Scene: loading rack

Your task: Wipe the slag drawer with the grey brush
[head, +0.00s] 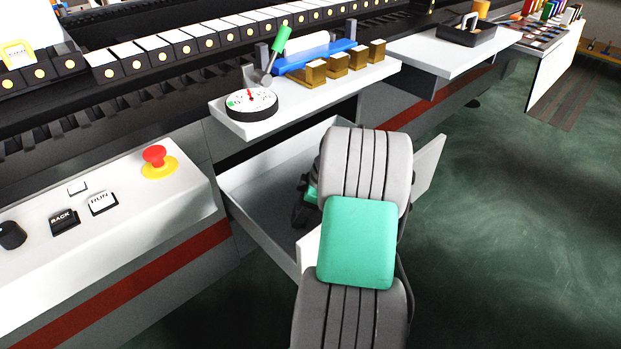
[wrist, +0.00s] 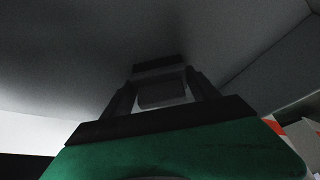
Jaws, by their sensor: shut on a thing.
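The slag drawer (head: 262,202) is a pale open tray pulled out below the shelf, and my arm covers much of its right part. My gripper (head: 301,212) is down inside the drawer area, mostly hidden behind my arm in the head view. In the wrist view my gripper (wrist: 160,78) is shut on a grey block (wrist: 162,93), which I take for the grey brush. Grey drawer surfaces (wrist: 70,60) fill the view around it. I cannot tell whether the brush touches the drawer floor.
A shelf above the drawer holds a round dial (head: 251,103), a green-handled lever (head: 281,40), a blue piece (head: 318,57) and several brass blocks (head: 337,64). A control panel with a red stop button (head: 154,156) lies left. Green floor (head: 510,230) is open at right.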

